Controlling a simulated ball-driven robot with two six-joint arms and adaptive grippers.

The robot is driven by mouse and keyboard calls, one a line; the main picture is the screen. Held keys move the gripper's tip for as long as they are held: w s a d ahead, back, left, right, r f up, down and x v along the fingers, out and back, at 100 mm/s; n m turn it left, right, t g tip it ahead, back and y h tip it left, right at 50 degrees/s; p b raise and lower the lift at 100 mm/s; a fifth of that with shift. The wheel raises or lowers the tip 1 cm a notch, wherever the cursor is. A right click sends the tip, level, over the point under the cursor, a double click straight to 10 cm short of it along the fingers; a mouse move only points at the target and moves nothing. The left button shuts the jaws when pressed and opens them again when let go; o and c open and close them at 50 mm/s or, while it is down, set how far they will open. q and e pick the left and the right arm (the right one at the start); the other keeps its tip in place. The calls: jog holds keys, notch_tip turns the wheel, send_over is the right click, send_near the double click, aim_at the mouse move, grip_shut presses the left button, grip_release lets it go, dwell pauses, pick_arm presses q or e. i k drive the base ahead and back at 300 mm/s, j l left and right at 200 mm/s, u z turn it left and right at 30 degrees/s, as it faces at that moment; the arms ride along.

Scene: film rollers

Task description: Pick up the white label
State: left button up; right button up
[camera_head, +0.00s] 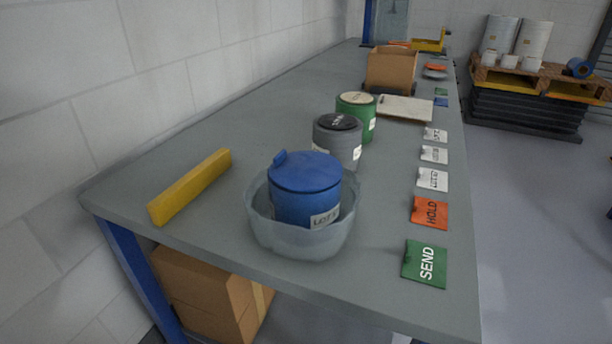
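Three white labels with dark print lie flat in a row near the right edge of the grey table (385,270). The nearest white label (432,179) is just beyond the orange HOLD label (431,212). The middle white label (434,153) and the far white label (435,134) lie behind it, apart from each other. Their small print is hard to read. The green SEND label (425,264) lies closest to me. Neither of my grippers is in view.
A blue canister (305,190) with a white label stands in a translucent bowl (300,239). A grey canister (345,143) and a green one (370,112) stand behind. A yellow bar (190,187) lies left. A clipboard (405,108) and cardboard box (392,70) are farther back.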

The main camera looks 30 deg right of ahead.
aim_at(427, 178)
jog(key=z, duration=1.6)
